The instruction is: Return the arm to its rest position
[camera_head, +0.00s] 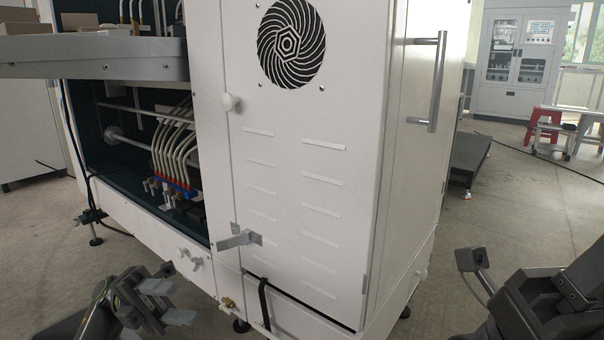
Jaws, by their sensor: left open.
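My left gripper (172,302) is at the lower left, in front of the white machine. Its two grey fingers are apart, with nothing between them. It is low, near the base of the machine and over the floor in the picture. I cannot tell the exact gap to the machine. Part of my right arm (545,300) shows at the lower right corner, but I cannot see its fingers.
The white machine (300,200) fills the middle, with a vent, a long door handle (438,85) and a latch (240,238) sticking out. Its left side is open, with several hoses (180,150). Grey floor (500,230) is clear at right. A red stool (545,128) stands far back.

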